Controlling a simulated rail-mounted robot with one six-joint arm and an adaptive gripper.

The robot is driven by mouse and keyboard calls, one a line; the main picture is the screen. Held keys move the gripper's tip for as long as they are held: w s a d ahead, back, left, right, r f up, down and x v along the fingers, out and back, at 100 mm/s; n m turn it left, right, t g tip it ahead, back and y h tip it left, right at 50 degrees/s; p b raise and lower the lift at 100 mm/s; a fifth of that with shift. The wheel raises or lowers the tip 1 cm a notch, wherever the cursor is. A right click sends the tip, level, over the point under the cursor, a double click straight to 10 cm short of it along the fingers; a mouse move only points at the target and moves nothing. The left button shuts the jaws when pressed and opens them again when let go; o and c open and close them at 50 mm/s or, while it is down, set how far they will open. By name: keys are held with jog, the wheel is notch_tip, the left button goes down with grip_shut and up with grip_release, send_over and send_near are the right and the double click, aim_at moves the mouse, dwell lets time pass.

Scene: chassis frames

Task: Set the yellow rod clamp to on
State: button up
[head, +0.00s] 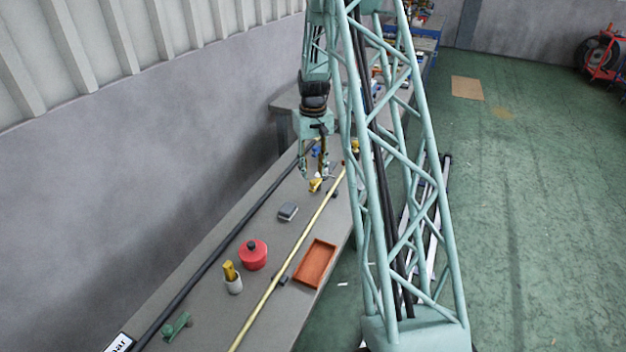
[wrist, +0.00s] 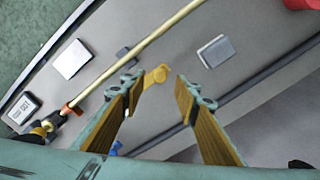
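A small yellow piece (head: 315,184) lies beside the pale yellow rod (head: 273,284) on the bench in the head view. In the wrist view the yellow piece (wrist: 157,75) has a rounded end and sits between my fingertips, nearer the left one. Another yellow part (head: 355,146) shows farther back, partly behind my column.
A dark rod (head: 222,254) runs along the wall side. A yellow-black part with an orange lever (wrist: 70,109) is at the wrist view's left.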

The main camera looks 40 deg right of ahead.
aim_at(313, 181)
jog(key=shift+f, duration=2.05)
jog(key=shift+c, duration=0.2)
grip_shut()
